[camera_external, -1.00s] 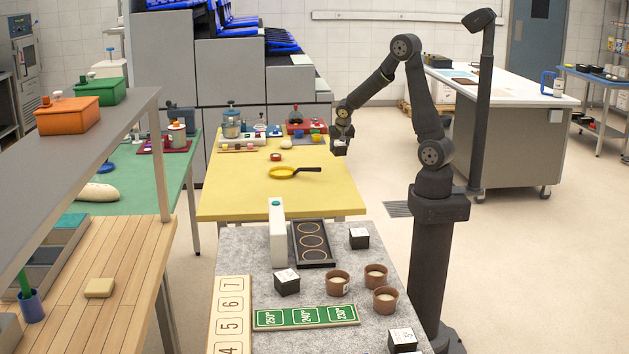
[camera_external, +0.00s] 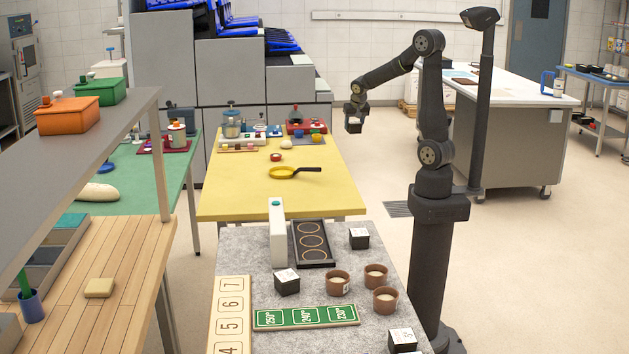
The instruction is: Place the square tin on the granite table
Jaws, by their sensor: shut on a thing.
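My gripper (camera_external: 355,112) is shut on a small dark square tin (camera_external: 354,126) with a pale top. It holds the tin in the air, over the floor just right of the yellow table's far end as seen here. The grey speckled table (camera_external: 240,246) in the foreground looks like the granite one. Similar black square tins with white tops stand on it: one at the back right (camera_external: 359,238), one near the middle (camera_external: 287,282) and one at the front right (camera_external: 402,340).
The grey table also bears brown pots (camera_external: 385,299), a green temperature strip (camera_external: 306,316), a numbered board (camera_external: 229,322), a black ringed tray (camera_external: 329,257) and a white upright box (camera_external: 277,233). The yellow table (camera_external: 240,195) holds a yellow pan (camera_external: 285,172). A white-topped counter (camera_external: 510,87) stands right.

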